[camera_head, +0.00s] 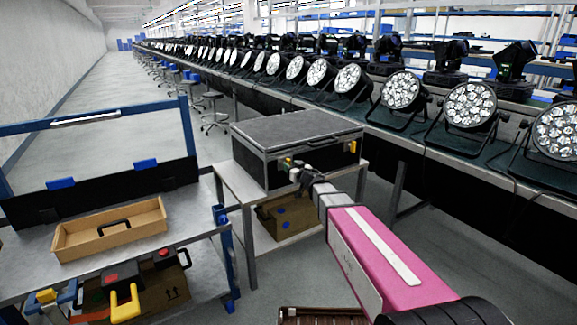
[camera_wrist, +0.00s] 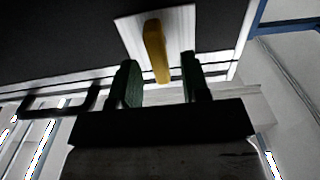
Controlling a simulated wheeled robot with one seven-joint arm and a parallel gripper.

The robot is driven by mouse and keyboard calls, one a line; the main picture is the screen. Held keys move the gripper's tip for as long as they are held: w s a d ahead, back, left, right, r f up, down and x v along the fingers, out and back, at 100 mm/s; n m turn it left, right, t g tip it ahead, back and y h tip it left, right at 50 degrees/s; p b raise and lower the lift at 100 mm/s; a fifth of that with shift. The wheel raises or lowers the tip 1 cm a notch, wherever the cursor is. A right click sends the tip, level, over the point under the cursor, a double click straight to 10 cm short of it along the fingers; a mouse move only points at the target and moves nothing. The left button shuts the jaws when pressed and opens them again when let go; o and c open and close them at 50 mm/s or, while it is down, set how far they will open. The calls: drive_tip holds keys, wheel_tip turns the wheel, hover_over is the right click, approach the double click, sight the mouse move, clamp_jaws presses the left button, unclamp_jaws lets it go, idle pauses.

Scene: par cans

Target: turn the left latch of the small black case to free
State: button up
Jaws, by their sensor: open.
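The small black case (camera_head: 285,140) stands closed on a grey table, with pale metal edges. Its left latch (camera_head: 287,162) is a yellow lever at the front. In the wrist view a yellow latch (camera_wrist: 156,50) sits on a pale plate (camera_wrist: 128,30), slightly tilted from upright in the picture. My gripper (camera_head: 300,172) is at the case front by the left latch, partly covering that area. In the wrist view my gripper's two green fingers (camera_wrist: 160,78) are apart, one on each side of the latch's lower end, with gaps. Contact is not visible.
The right latch (camera_head: 352,146) is yellow too. A dark handle (camera_wrist: 60,101) shows beside the fingers in the wrist view. A cardboard box (camera_head: 285,215) is under the grey table (camera_head: 235,185). A workbench with a wooden tray (camera_head: 75,250) stands left; a row of lamps (camera_head: 401,91) stands right.

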drive_tip(key=shift+x, duration=1.35)
clamp_jaws()
drive_tip(key=shift+n, duration=0.4)
drive_tip(key=n, duration=0.3)
drive_tip(key=shift+s+a+n, duration=0.1)
drive_tip(key=shift+s+n, duration=0.05)
drive_tip(key=shift+n, duration=0.25)
drive_tip(key=n, duration=0.4)
drive_tip(key=shift+f, duration=0.1)
drive_tip(key=n, duration=0.5)
drive_tip(key=shift+s+a+f, duration=0.1)
drive_tip(key=n, duration=0.4)
drive_tip(key=shift+f, duration=0.15)
drive_tip(key=shift+n, duration=0.3)
